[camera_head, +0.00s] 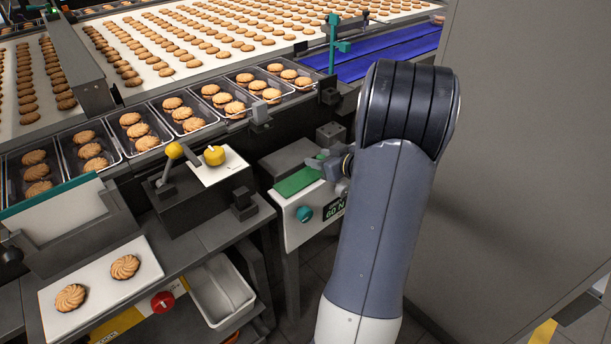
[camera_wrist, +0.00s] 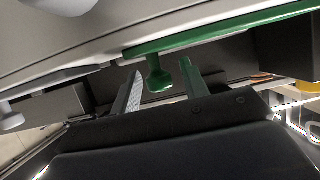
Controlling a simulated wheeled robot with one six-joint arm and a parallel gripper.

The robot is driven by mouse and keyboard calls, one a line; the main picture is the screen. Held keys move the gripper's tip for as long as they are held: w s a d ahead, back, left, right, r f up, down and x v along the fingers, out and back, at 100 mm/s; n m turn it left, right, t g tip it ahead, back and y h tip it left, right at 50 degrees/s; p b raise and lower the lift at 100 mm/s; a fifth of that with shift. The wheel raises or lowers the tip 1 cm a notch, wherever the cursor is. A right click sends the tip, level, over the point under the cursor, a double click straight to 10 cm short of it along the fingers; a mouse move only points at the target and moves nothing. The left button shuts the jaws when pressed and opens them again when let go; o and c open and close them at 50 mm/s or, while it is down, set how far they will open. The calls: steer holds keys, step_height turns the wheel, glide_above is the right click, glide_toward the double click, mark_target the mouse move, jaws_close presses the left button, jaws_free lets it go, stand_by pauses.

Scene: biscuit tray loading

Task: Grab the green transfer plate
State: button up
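The green transfer plate (camera_head: 297,181) lies flat on a small grey stand with a teal knob and a "60 N" display. In the wrist view the plate shows as a long green strip (camera_wrist: 225,34) with a rounded green grip (camera_wrist: 157,76) sticking out from it. My gripper (camera_wrist: 163,88) is open, its two fingers on either side of the grip with a gap visible at each side. I cannot tell how deep the grip sits between them. In the head view my gripper (camera_head: 333,167) is at the plate's right end, partly hidden by my forearm.
A row of clear trays (camera_head: 139,132) with biscuits runs behind the stand (camera_head: 296,222). A dark lever box (camera_head: 200,199) with yellow knobs is to its left. A white board (camera_head: 101,286) holds two biscuits at front left. A grey wall panel (camera_head: 525,150) rises close to the right of my arm.

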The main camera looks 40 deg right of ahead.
jaws_close()
steer(key=shift+r, duration=0.15)
